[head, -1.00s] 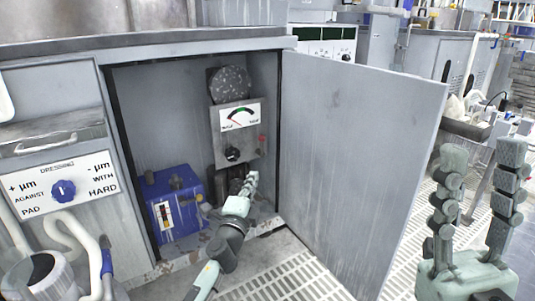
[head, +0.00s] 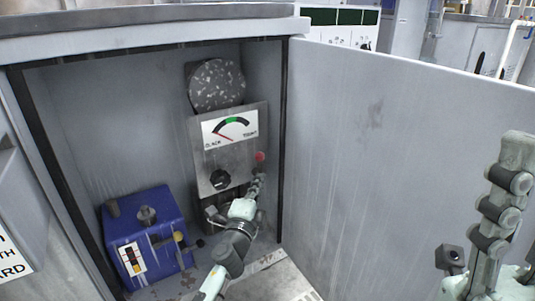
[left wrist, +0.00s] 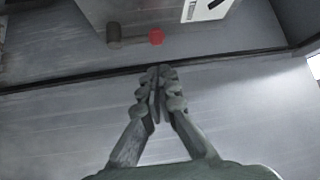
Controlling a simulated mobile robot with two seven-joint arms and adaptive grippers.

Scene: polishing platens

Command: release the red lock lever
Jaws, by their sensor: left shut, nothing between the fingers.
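The red lock lever shows as a small red knob (head: 260,156) at the right edge of a grey metal panel (head: 232,172) inside the open cabinet. In the left wrist view the red knob (left wrist: 156,36) is near the top, beside a dark cylindrical knob (left wrist: 120,42). My left gripper (head: 258,181) is just below the red knob in the head view. Its fingers (left wrist: 160,72) are together and empty, with a visible gap to the red knob in the picture. My right gripper (head: 484,200) is at the right edge, its two fingers apart and partly out of frame.
A dial gauge (head: 230,128) and a black knob (head: 220,179) are on the panel, below a speckled disc (head: 216,84). A blue box (head: 150,238) stands on the cabinet floor at left. The open door (head: 390,150) stands close on the right.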

